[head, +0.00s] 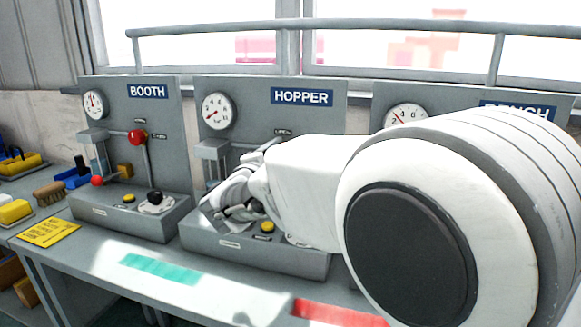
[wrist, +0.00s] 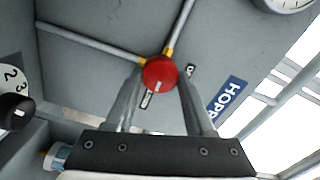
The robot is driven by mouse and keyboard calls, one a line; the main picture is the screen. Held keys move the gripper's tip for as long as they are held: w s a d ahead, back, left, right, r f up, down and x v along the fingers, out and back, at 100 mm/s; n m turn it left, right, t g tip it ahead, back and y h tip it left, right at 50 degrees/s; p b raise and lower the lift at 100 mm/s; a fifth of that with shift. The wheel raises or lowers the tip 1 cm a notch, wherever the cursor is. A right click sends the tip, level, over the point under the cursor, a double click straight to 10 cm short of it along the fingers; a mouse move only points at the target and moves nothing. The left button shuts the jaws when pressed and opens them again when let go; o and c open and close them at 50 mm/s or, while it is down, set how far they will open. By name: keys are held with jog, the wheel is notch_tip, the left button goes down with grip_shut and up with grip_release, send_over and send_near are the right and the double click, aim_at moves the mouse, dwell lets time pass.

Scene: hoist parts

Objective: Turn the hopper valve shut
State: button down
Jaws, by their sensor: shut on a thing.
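The hopper valve is a round red knob (wrist: 160,72) with a white mark, where two grey pipes with yellow collars meet. My gripper (wrist: 160,84) has a finger on each side of the knob and is shut on it. In the head view my gripper and arm cover the knob, in front of the hopper panel (head: 250,92) with its blue HOPPER sign (head: 302,96). The sign also shows in the wrist view (wrist: 228,98). The white mark lies roughly across the line between the fingers. I cannot tell the valve's exact setting.
The booth panel (head: 165,110) with its own red knob (head: 137,137) stands to the left. The bench panel is partly behind my arm. A numbered dial with a black knob (wrist: 14,111) is at the wrist view's left. A grey rail (head: 330,25) runs above the panels.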

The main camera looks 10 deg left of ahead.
jog(key=shift+m+b, duration=0.45)
jog(key=shift+m, duration=0.25)
jog(key=shift+c, duration=1.3)
grip_release()
jog(key=s+a+p, duration=0.2)
jog(key=s, duration=1.5)
jog(key=shift+s+a+p, duration=0.2)
jog(key=shift+p, duration=0.15)
